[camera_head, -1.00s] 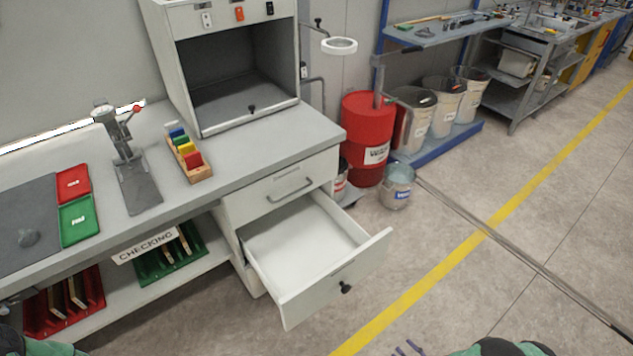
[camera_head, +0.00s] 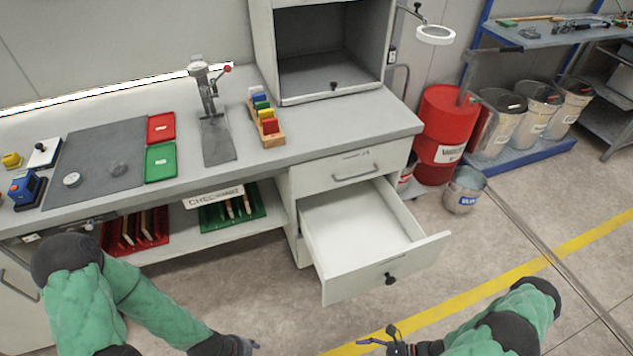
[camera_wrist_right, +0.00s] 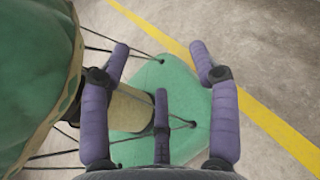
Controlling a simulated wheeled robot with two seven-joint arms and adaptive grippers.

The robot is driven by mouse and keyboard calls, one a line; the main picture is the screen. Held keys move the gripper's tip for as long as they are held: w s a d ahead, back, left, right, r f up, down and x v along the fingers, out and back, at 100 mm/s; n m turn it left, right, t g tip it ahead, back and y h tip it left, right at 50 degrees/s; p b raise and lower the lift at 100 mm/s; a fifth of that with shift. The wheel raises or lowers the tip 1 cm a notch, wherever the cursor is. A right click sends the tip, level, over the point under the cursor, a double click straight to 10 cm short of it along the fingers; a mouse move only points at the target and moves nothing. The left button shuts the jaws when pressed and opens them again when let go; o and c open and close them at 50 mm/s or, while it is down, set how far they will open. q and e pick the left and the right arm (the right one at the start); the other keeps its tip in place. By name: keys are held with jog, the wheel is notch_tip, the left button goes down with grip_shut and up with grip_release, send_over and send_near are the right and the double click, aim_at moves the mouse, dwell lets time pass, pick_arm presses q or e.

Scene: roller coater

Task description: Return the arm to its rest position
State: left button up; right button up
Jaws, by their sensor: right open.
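My right arm comes in at the bottom right of the head view, bent, in a green sleeve. Its gripper (camera_head: 374,342) is low in front of the open drawer, over the floor. In the right wrist view the purple fingers of the right gripper (camera_wrist_right: 160,52) are spread apart with nothing between them. My left arm comes in at the lower left, in front of the workbench. The left gripper (camera_head: 250,345) is at the bottom edge, partly cut off, and its opening cannot be made out.
A drawer (camera_head: 350,232) stands pulled out of the workbench (camera_head: 330,140), close ahead of both grippers. A red drum (camera_head: 447,125) and a bucket (camera_head: 464,190) stand right of the bench. The floor (camera_head: 490,245) at right, with a yellow line, is clear.

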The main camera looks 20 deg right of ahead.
jog(key=w+a+r+n+g+h, duration=0.2)
jog(key=a+n, duration=0.4)
jog(key=n, duration=0.4)
jog(key=w+a+r+n+g+h+p, duration=0.1)
jog(key=w+a+r+n+h, duration=0.4)
jog(key=n, duration=0.5)
jog(key=shift+a+r+g+h, duration=0.45)
jog(key=shift+g+h, duration=0.45)
jog(key=shift+h, duration=0.3)
